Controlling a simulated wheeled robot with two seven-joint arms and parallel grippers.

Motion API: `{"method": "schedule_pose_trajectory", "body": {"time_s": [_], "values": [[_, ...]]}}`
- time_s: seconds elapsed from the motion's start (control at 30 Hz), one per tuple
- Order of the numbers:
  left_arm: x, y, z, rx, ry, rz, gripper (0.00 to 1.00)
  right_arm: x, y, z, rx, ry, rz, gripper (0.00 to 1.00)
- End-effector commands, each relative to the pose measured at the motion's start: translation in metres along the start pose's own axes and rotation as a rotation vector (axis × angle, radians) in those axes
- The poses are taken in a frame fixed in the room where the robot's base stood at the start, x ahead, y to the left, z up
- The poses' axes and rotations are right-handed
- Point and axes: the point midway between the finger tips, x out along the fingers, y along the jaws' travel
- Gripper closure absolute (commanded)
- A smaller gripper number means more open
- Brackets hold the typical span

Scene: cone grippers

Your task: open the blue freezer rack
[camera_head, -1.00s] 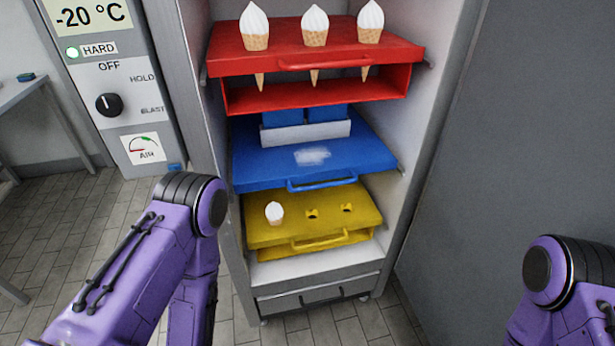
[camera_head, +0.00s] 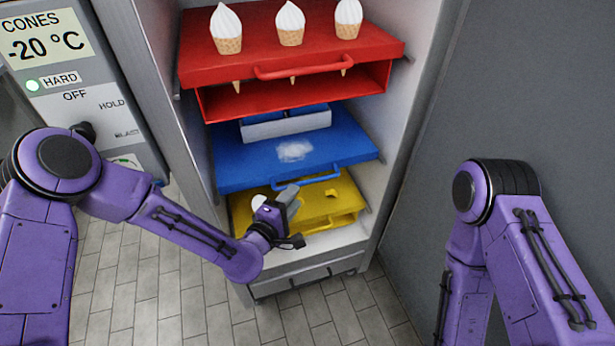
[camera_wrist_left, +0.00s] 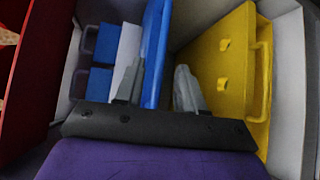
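The blue freezer rack (camera_head: 240,175) sits in the open freezer between a red and a yellow rack, with a frosty white patch on top and a blue handle (camera_head: 335,178) on its front. My left gripper (camera_head: 290,195) is just below and in front of the blue rack, over the yellow one. In the left wrist view the two grey fingers (camera_wrist_left: 160,88) are apart, and the blue rack (camera_wrist_left: 156,42) shows edge-on between them. I cannot tell whether they touch it. My right arm stands at the right; its gripper is out of view.
The red rack (camera_head: 215,70) above holds three ice cream cones. A white box (camera_head: 290,125) with blue packs stands on the blue rack. The yellow rack (camera_head: 345,200) below holds a cone partly hidden by my gripper. A control panel (camera_head: 95,100) is left; a grey surface (camera_head: 500,90) is right.

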Motion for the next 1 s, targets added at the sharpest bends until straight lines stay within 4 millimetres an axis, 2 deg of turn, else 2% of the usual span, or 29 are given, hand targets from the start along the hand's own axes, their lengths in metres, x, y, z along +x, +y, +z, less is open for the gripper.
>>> {"method": "schedule_pose_trajectory", "body": {"time_s": [0.2, 0.4, 0.73, 0.77, 0.8, 0.87, 0.9, 1.0], "values": [[0.049, 0.000, 0.000, 0.003, 0.002, -0.002, 0.61, -0.012, 0.001, -0.005, 0.000, 0.000, 0.000, 0.57], [0.080, -0.002, -0.001, 0.002, 0.003, -0.005, 0.61, -0.016, 0.001, -0.007, 0.000, 0.000, 0.000, 0.57], [0.087, -0.004, -0.001, 0.003, 0.003, -0.007, 0.61, -0.016, 0.001, -0.007, 0.000, 0.000, 0.000, 0.57], [0.087, -0.004, -0.001, 0.003, 0.003, -0.007, 0.65, -0.016, 0.001, -0.007, 0.000, 0.000, 0.000, 0.57], [0.087, -0.004, -0.001, 0.003, 0.003, -0.007, 0.78, -0.016, 0.001, -0.007, 0.000, 0.000, 0.000, 0.57], [0.087, -0.003, -0.001, 0.003, 0.003, -0.007, 0.97, -0.016, 0.001, -0.007, 0.000, 0.000, 0.000, 0.57], [0.087, -0.004, -0.001, 0.003, 0.003, -0.007, 1.00, -0.016, 0.001, -0.007, 0.000, 0.000, 0.000, 0.57], [0.087, -0.004, -0.001, 0.003, 0.003, -0.007, 1.00, -0.016, 0.001, -0.007, 0.000, 0.000, 0.000, 0.57]]}}
